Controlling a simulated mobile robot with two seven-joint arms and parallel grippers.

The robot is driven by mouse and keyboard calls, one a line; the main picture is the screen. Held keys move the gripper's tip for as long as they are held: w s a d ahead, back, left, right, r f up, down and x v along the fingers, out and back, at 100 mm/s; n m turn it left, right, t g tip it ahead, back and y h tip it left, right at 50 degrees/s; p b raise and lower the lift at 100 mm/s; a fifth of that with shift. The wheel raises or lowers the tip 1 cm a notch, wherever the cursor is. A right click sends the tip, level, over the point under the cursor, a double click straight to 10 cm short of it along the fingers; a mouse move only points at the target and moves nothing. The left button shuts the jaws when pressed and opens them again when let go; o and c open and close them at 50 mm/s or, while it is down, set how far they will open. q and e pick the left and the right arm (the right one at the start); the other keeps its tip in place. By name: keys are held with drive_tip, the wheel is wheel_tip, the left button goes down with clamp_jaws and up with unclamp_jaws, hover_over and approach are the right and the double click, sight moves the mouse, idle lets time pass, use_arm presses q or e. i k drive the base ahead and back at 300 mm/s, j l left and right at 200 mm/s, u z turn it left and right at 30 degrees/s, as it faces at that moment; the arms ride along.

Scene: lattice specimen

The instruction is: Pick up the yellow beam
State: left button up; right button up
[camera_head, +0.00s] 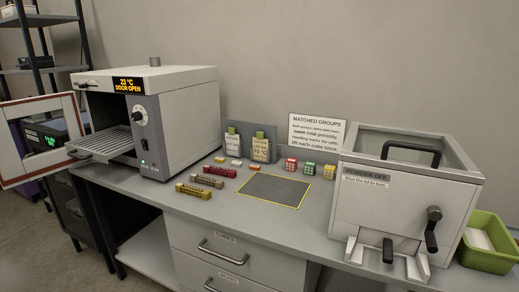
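The yellow beam (193,191) is a short lattice bar lying flat on the grey bench top, near its front edge and left of the centre. It is the nearest of three beams in a staggered group. A brownish-grey beam (207,181) lies just behind it, and a dark red beam (220,171) lies behind that. Neither of my grippers shows in the head view. Nothing covers the yellow beam.
An oven (180,125) with its door open stands to the left of the beams. A dark mat with yellow edging (271,190) lies to the right. Several coloured cubes (309,169) stand behind it. A lidded powder box (400,205) and green bin (487,258) are at right.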

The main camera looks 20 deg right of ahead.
sight(205, 195)
drive_tip(key=i+j+z, duration=0.35)
drive_tip(key=i, duration=0.3)
drive_tip(key=i+j+z, duration=0.3)
drive_tip(key=i+j, duration=0.25)
